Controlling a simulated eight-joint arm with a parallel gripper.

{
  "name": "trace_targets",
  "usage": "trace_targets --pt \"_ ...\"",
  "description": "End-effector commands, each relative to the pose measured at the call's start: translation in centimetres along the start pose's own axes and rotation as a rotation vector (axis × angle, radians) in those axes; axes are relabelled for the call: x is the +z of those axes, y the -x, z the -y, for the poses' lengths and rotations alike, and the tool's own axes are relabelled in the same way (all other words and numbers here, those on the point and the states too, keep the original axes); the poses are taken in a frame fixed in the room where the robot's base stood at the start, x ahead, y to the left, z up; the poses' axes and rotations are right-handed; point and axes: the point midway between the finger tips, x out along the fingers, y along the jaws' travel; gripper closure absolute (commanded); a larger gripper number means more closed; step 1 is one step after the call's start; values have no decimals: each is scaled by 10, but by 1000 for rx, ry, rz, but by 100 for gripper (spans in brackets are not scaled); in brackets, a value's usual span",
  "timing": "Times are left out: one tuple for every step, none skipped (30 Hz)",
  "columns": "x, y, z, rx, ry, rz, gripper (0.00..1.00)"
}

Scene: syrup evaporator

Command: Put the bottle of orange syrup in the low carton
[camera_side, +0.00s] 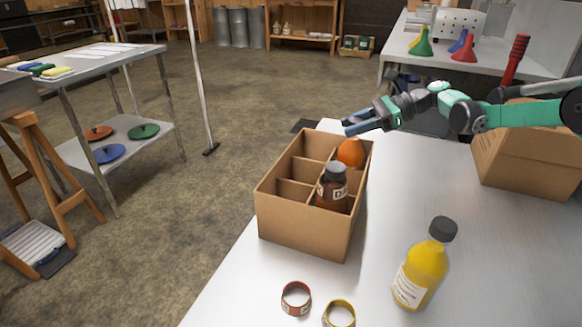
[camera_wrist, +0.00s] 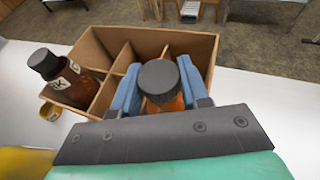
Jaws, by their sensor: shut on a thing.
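The low carton (camera_side: 305,232) stands on the table, open-topped and divided into several compartments; it also shows in the wrist view (camera_wrist: 150,43). The bottle of orange syrup (camera_side: 350,153) is at the carton's far right corner, its lower part hidden by the carton walls. In the wrist view, the orange syrup bottle (camera_wrist: 158,80) has a dark cap and stands between the blue fingers of my gripper (camera_wrist: 160,88), which is shut on it. My gripper (camera_side: 352,128) is over that corner in the side view. I cannot tell whether the bottle touches the carton floor.
A dark brown bottle (camera_side: 332,188) occupies a neighbouring right-hand compartment. A yellow bottle (camera_side: 421,270) stands on the table nearer the camera. A red ring (camera_side: 296,298) and a yellow ring (camera_side: 339,314) lie in front. A larger carton (camera_side: 520,160) stands at the right.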

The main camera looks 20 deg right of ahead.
Motion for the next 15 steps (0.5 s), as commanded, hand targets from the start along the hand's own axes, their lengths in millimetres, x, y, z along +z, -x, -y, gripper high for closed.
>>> trace_targets --pt "-2 -1 0 0 0 2 100" --pt "-3 -2 0 0 0 2 100" --pt "-3 -2 0 0 0 2 100" --pt "-3 -2 0 0 0 2 100" --pt "-3 -1 0 0 0 2 100" --pt "-3 -1 0 0 0 2 100" --pt "-3 -1 0 0 0 2 100" --pt "-3 -1 0 0 0 2 100" --pt "-3 -2 0 0 0 2 100" --pt "-4 -2 0 0 0 2 100" --pt "-5 -2 0 0 0 2 100" --pt "-6 -3 0 0 0 2 100" --pt "-7 -3 0 0 0 0 57" --pt "-6 -3 0 0 0 0 49" --pt "-6 -3 0 0 0 0 38"
